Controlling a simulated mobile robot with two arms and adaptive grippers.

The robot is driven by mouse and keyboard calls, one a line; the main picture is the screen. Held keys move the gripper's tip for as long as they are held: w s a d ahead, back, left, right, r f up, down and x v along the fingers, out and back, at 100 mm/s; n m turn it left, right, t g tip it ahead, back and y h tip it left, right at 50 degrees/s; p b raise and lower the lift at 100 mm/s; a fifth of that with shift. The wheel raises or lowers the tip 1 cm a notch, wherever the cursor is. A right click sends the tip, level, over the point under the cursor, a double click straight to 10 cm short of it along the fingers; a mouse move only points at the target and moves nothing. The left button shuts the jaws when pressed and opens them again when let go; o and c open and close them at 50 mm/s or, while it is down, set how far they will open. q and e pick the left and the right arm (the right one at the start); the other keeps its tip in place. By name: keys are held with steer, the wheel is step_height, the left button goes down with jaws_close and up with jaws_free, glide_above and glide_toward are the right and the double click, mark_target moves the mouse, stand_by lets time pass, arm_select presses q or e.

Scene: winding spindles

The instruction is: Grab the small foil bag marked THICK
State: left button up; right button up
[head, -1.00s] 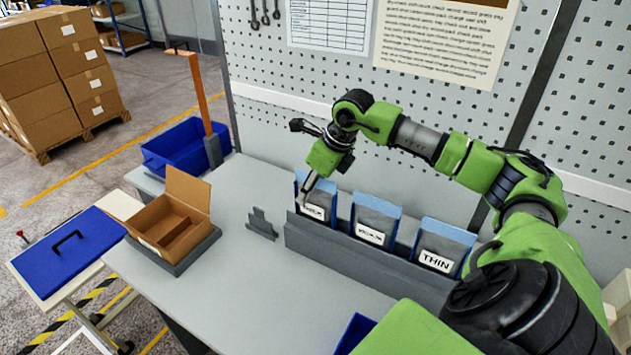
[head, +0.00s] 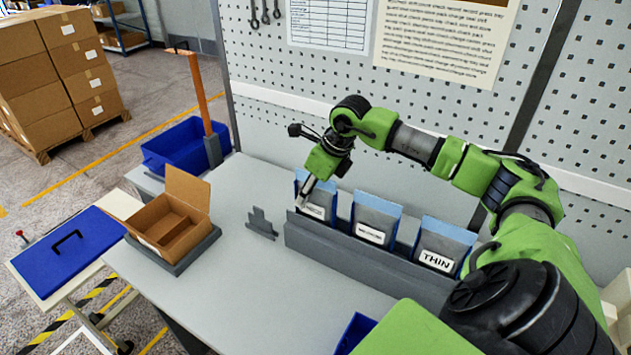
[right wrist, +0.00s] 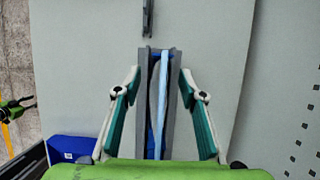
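Three grey-blue foil bags stand in a row in a grey rack (head: 350,258). The right bag (head: 441,245) is marked THIN. The middle bag's (head: 376,218) label is blurred. The left bag (head: 327,192) has a small, partly covered label that I cannot read clearly now. My right gripper (head: 304,196) points down over the left bag. In the right wrist view my right gripper (right wrist: 160,85) is open, its fingers apart on both sides of the rack and the bag's edge (right wrist: 163,95). A green and black part at the left edge there looks like my left gripper (right wrist: 14,110).
An open cardboard box (head: 170,215) sits in a grey holder on the left of the table. A small grey notched stand (head: 261,224) is left of the rack. The pegboard wall (head: 270,150) is close behind the bags.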

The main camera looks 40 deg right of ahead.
jaws_close()
steer(key=shift+r, duration=0.1)
stand_by(0.3)
